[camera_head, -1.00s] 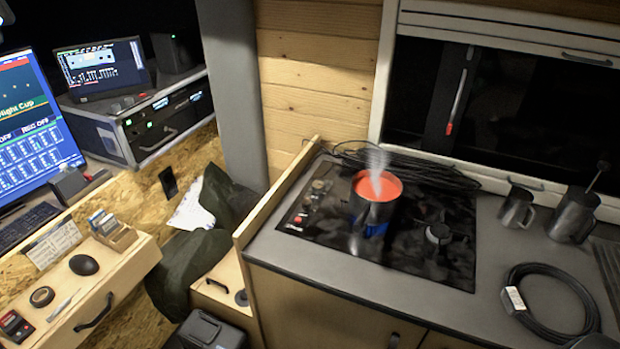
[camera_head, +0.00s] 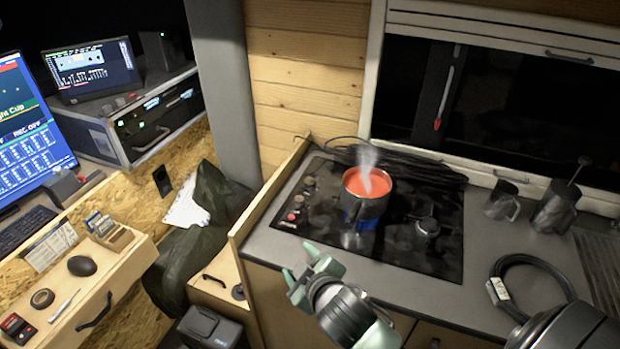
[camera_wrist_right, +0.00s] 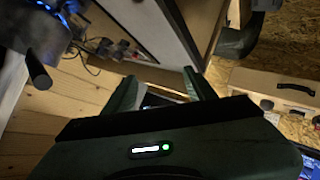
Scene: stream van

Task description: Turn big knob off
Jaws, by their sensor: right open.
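The black cooktop (camera_head: 395,250) has several small knobs along its left side, one with a red top (camera_head: 298,199). A darker knob (camera_head: 308,181) sits farther back, and I cannot tell which one is the big knob. A pot with orange-red contents (camera_head: 366,192) steams on a burner, with blue flame showing below it. My right gripper (camera_head: 301,264) is open and empty in front of the counter's front edge, nearer to me than the knobs. Its two fingers also show in the right wrist view (camera_wrist_right: 163,88). My left gripper is not in view.
A raised wooden edge (camera_head: 270,190) borders the cooktop on the left. A burner cap (camera_head: 427,228) is right of the pot. Metal jugs (camera_head: 503,201) and a coiled black cable (camera_head: 535,262) are on the right counter. An open drawer (camera_head: 110,285) stands at the left.

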